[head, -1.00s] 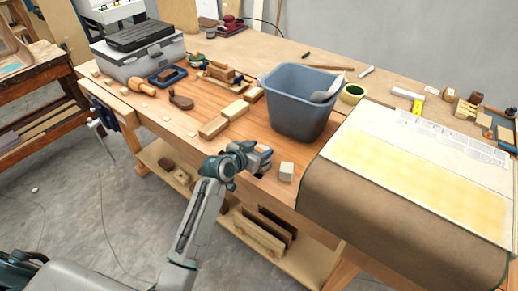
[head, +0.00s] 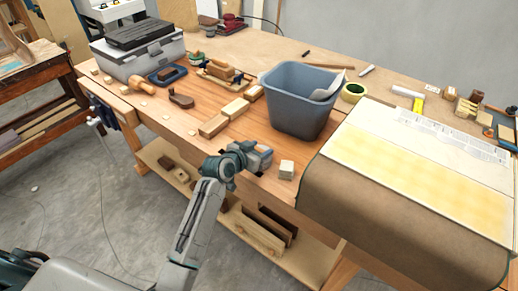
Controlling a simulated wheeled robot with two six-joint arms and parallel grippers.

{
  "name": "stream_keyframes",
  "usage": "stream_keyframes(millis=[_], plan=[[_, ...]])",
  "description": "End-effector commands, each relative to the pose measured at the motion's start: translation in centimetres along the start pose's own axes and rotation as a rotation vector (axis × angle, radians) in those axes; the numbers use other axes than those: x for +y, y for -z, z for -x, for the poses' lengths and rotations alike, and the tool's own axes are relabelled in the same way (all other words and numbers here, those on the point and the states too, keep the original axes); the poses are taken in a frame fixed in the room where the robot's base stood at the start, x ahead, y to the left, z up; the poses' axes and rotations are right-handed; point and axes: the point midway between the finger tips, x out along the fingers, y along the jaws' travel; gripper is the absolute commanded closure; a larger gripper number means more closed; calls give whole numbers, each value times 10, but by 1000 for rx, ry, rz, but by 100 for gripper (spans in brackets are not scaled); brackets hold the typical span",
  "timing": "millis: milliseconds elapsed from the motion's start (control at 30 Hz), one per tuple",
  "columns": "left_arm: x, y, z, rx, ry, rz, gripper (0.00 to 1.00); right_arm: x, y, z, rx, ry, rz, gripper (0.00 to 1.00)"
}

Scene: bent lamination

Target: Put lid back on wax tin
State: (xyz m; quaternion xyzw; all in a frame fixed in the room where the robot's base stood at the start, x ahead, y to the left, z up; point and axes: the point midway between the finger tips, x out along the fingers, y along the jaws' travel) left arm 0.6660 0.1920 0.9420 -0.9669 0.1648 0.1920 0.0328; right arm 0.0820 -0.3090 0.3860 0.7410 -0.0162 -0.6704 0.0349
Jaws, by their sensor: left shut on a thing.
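My left gripper (head: 265,158) is low over the front edge of the workbench, left of a small pale block. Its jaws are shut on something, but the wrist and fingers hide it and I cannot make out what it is. A small round greenish item (head: 196,58) on the bench, right of the grey toolbox, may be the wax tin; it is too small to tell. I cannot clearly pick out the lid. My right gripper is not in view.
A blue-grey bin (head: 300,105) stands behind my left gripper. The pale block (head: 287,169) lies close to its right. Wooden blocks (head: 214,126) lie to its left. A brown mat with a yellow sheet (head: 415,165) covers the right. A grey toolbox (head: 140,57) stands at the back left.

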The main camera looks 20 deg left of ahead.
Motion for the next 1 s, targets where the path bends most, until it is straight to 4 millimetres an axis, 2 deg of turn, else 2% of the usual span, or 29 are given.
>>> stream_keyframes(millis=[567,600,700,1000], plan=[[0,-7,-3,0,0,0,76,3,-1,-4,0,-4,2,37],[0,-6,-3,0,0,0,43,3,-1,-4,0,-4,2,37],[0,-6,-2,0,0,0,26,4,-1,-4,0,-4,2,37],[0,-5,-2,0,0,0,26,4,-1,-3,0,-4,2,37]])
